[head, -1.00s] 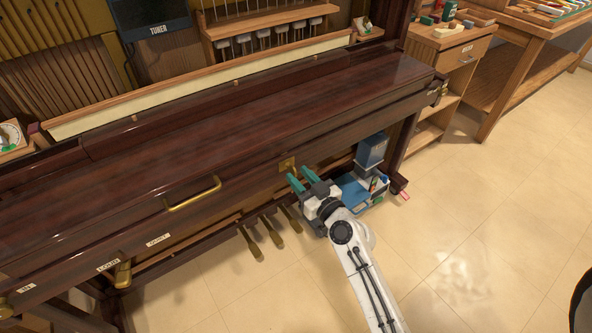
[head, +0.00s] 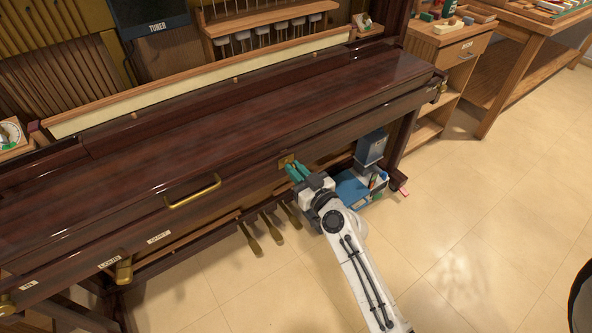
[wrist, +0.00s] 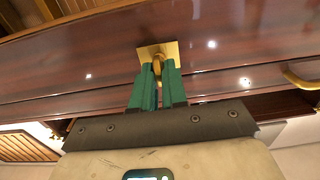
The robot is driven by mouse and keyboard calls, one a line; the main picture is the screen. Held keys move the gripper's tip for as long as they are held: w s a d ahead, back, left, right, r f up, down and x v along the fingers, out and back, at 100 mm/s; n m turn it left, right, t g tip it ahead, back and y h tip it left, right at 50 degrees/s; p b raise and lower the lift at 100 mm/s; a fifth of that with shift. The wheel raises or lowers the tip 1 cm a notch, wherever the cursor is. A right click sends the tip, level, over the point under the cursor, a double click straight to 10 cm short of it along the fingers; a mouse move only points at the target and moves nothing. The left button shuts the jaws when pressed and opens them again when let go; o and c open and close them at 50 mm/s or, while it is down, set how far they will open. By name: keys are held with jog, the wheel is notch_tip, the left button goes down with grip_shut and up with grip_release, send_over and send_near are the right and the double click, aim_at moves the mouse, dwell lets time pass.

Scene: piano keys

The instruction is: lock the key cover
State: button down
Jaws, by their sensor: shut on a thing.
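The dark red key cover (head: 230,118) is down over the keyboard of the piano. A brass lock plate (head: 286,160) sits on its front, right of the brass handle (head: 193,190). In the wrist view the square lock plate (wrist: 150,50) has a brass key (wrist: 157,66) standing out from it. My gripper (head: 298,172) reaches up to the plate from the lower right. Its green fingers (wrist: 157,84) are closed on either side of the key and grip it.
Brass pedals (head: 262,232) hang below, left of my arm. A blue and white caddy (head: 356,186) stands on the floor right of my gripper, near the piano leg. A wooden cabinet (head: 440,60) stands at the right. The tiled floor (head: 470,210) in front is clear.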

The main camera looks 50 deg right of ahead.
jog(key=shift+m, duration=0.3)
jog(key=m, duration=0.4)
jog(key=shift+s+d+f+m+p, duration=0.1)
jog(key=shift+m+p, duration=0.15)
jog(key=shift+m, duration=1.95)
jog(key=shift+w+d+f+m+p, duration=0.1)
jog(key=shift+m+p, duration=0.15)
jog(key=shift+m, duration=1.95)
jog(key=shift+s+d+f+m+p, duration=0.1)
jog(key=shift+m+p, duration=0.15)
jog(key=shift+m, duration=1.95)
jog(key=c, duration=1.2)
grip_release()
